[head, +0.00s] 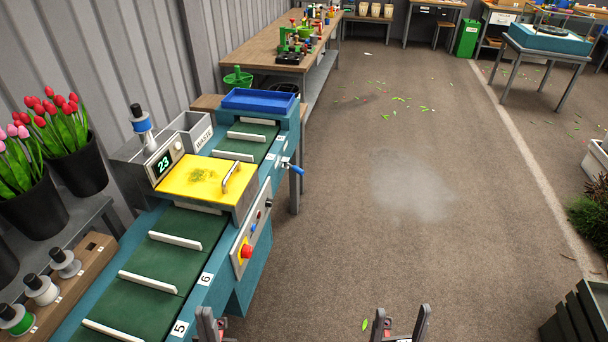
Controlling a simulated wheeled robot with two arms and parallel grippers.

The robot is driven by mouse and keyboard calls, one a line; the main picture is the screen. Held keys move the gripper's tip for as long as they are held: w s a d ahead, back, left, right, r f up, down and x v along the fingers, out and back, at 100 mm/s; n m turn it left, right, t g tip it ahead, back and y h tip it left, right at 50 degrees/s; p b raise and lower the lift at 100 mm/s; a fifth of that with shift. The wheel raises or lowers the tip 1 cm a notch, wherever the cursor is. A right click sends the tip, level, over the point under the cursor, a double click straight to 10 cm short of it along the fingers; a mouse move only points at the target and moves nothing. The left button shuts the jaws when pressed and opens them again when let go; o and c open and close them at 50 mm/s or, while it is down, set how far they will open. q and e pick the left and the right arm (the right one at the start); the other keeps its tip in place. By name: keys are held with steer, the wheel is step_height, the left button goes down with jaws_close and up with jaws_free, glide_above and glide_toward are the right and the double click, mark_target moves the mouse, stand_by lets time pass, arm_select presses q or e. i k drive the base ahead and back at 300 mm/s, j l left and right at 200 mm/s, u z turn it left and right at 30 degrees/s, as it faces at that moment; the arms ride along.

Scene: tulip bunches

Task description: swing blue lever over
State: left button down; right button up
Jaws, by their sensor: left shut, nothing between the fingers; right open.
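The blue lever (292,167) sticks out from the right side of the green conveyor machine (181,243), just beyond the yellow hood (207,179). Its blue grip slants down and to the right from a metal pivot. My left gripper (210,320) is at the bottom edge, beside the conveyor's near right side; it is shut and empty, well short of the lever. My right gripper (400,326) is at the bottom edge over the floor, open and empty. Both grippers are cut off by the frame's lower edge. Nothing touches the lever.
A red button (246,251) sits on the machine's side panel, nearer than the lever. A metal handle (231,177) is on the hood. A blue tray (259,101) is at the conveyor's far end. Black tulip buckets (36,217) stand left.

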mark_target(296, 169)
steer(key=i+l+z, duration=0.1)
steer(key=i+l, duration=0.3)
steer(key=i+l+z, duration=0.1)
steer(key=i+l, duration=0.25)
steer(key=i, duration=0.3)
steer(key=i+l+z, duration=0.1)
steer(key=i+l, duration=0.25)
steer(key=i, duration=0.2)
